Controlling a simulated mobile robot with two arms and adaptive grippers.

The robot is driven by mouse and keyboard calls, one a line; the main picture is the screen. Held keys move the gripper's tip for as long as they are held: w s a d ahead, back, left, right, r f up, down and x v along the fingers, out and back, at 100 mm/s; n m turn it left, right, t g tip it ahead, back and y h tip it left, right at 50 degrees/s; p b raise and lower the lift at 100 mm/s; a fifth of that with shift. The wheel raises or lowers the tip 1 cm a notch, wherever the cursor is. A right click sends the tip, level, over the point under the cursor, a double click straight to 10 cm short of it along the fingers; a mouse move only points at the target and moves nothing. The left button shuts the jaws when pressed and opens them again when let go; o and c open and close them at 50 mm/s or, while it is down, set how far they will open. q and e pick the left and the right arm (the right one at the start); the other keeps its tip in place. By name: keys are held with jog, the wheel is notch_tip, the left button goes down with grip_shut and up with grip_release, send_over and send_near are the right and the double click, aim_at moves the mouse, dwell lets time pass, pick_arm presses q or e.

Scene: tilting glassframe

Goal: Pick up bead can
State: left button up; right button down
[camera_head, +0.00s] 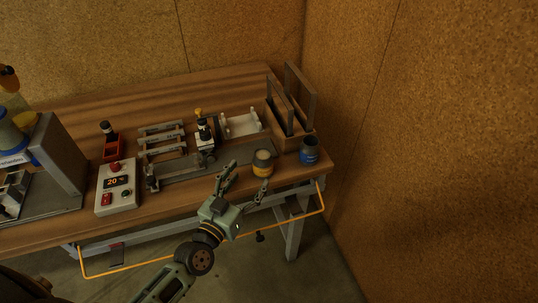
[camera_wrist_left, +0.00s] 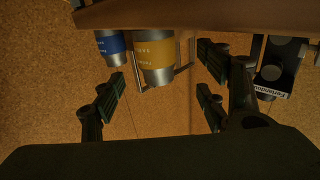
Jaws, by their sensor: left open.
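Two small cans stand near the table's right front corner, and I cannot read which is the bead can. One has a yellow band (camera_head: 262,169) and an open-looking top; the other is blue (camera_head: 310,156), farther right. My left gripper (camera_head: 247,181) is open and empty just in front of the yellow-banded can, with its fingers pointing towards it. In the left wrist view, which is upside down, the yellow-banded can (camera_wrist_left: 153,55) shows between the open fingers (camera_wrist_left: 163,88), and the blue can (camera_wrist_left: 111,46) is beside it. My right gripper is not in view.
A wooden rack (camera_head: 290,118) with upright frames stands behind the cans. Left of the yellow-banded can are a metal fixture (camera_head: 200,165), a white tray (camera_head: 241,124) and a control box (camera_head: 117,187). A yellow rail (camera_head: 160,262) runs along the table's front.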

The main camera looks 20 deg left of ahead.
aim_at(258, 168)
pick_arm(q)
jog(key=w, duration=0.2)
jog(key=shift+w+d+f, duration=0.15)
jog(key=shift+w, duration=0.45)
jog(key=shift+w+d+r+p, duration=0.1)
jog(key=shift+d+r+p, duration=0.05)
jog(key=shift+r+p, duration=0.2)
jog(key=w, duration=0.1)
jog(key=w+d, duration=0.1)
jog(key=w, duration=0.2)
jog(key=shift+w+d+f, duration=0.25)
jog(key=shift+w, duration=0.1)
jog(key=shift+c, duration=0.8)
jog(key=c, duration=0.6)
jog(key=shift+r, duration=0.1)
jog(key=c, duration=0.7)
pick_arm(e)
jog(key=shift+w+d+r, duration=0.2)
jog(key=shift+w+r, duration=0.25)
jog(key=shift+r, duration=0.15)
